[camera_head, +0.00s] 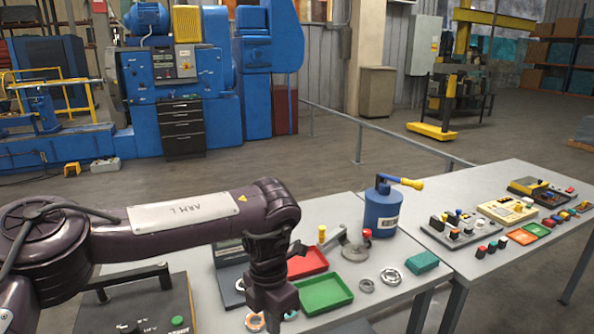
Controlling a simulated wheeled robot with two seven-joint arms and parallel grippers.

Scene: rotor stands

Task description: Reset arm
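My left arm, a dark purple arm marked "ARM L", reaches in from the left across the near table (210,283). Its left gripper (272,308) points down over the front of that table, beside the green tray (325,294). The fingers look like one dark block, so I cannot tell whether they are open or shut or hold anything. A metal ring (255,322) lies partly hidden at the gripper's left. The red tray (307,262) is behind the gripper to the right. My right gripper is not in view.
A blue canister (382,212) with a yellow handle stands at the table's back. Metal rings (391,277) and a teal block (422,261) lie nearby. A dark box (130,310) with a green button is at the left front. Control panels (508,209) cover the right table.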

